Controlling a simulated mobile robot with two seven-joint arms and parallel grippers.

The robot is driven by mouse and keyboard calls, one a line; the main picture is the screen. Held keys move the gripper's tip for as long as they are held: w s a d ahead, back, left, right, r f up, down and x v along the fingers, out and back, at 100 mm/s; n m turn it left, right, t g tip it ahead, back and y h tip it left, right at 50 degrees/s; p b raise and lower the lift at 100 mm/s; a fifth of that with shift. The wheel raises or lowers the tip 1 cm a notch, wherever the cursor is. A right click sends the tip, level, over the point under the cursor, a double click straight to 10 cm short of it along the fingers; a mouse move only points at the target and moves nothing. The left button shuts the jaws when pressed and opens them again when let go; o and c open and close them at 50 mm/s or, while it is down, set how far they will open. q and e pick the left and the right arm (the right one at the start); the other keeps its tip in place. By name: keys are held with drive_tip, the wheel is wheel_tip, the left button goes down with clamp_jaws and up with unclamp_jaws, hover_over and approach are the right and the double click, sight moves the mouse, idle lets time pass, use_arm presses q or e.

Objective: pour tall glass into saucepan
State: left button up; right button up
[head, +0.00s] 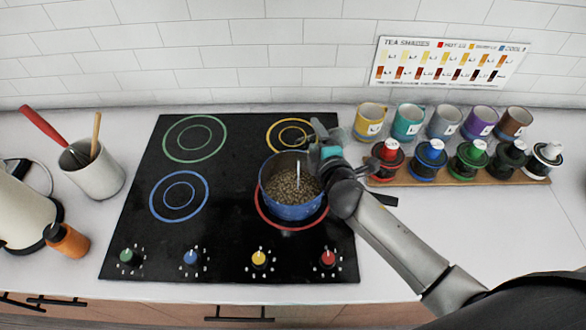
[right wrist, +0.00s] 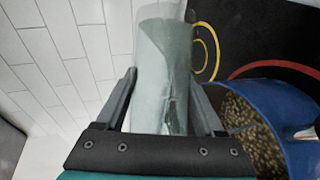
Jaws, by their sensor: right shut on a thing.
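The blue saucepan (head: 290,212) stands on the red-ringed burner and holds brown granular contents. Its blue wall also shows at the right of the right wrist view (right wrist: 275,118). My right gripper (head: 318,142) is above the saucepan's upper right rim. In the right wrist view its two fingers are shut on the tall clear glass (right wrist: 160,65), which sits beside the saucepan in that picture. The glass is mostly hidden in the head view, and its contents and exact tilt are hard to tell. A thin white thing (head: 299,177) shows over the saucepan; I cannot tell what it is. My left gripper is out of view.
The black cooktop (head: 225,225) has free burners at left. A tiled wall is behind.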

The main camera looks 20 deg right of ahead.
drive_tip(key=shift+a+r+n+h, duration=0.1)
drive_tip(key=shift+r+n+h, duration=0.3)
drive_tip(key=shift+r+n, duration=0.15)
idle(0.6)
